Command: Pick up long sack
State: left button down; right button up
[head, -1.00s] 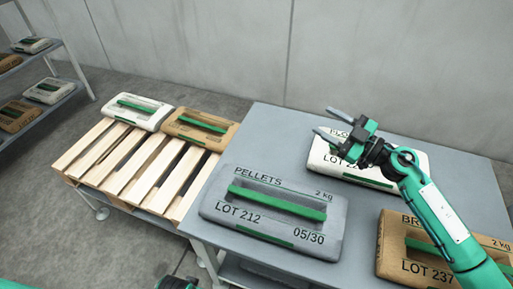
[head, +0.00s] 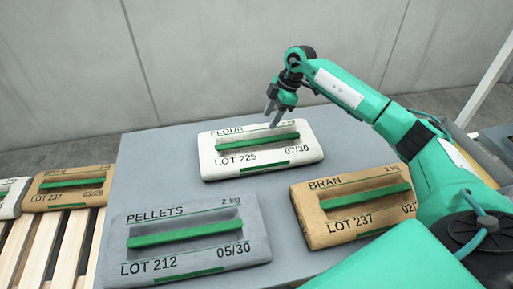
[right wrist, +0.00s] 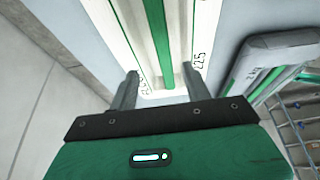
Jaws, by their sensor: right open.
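The white FLOUR sack, lot 225 (head: 210,145), lies flat towards the back of the grey table, with a green strap handle (head: 255,141) along its top. My right gripper (head: 272,112) is open with its fingers pointing down, above the far edge of this sack. In the right wrist view, the two fingers (right wrist: 160,92) are apart near one end of the white sack (right wrist: 118,28), with nothing between them that I can tell is held. A grey PELLETS sack (head: 150,220) lies at the front left, and a brown BRAN sack (head: 310,222) at the right. My left gripper is out of view.
The grey table (head: 150,160) is bare between the sacks. A wooden pallet (head: 60,245) stands at the left with a brown sack (head: 50,202) and a white sack (head: 10,200) on it. A concrete wall (head: 200,60) rises behind. My right arm reaches over the table's right side.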

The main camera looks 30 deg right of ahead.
send_over(259, 140)
jog(key=d, duration=0.2)
jog(key=f, duration=0.4)
jog(key=shift+s+d+f, duration=0.1)
jog(key=shift+d, duration=0.1)
jog(key=shift+s+x, duration=0.15)
jog(key=shift+x, duration=1.15)
jog(key=shift+s+x, duration=0.1)
jog(key=shift+x, duration=1.25)
grip_shut()
jog(key=shift+w, duration=0.1)
jog(key=shift+w+a+r, duration=0.1)
jog(key=shift+r, duration=0.2)
jog(key=shift+f, duration=0.1)
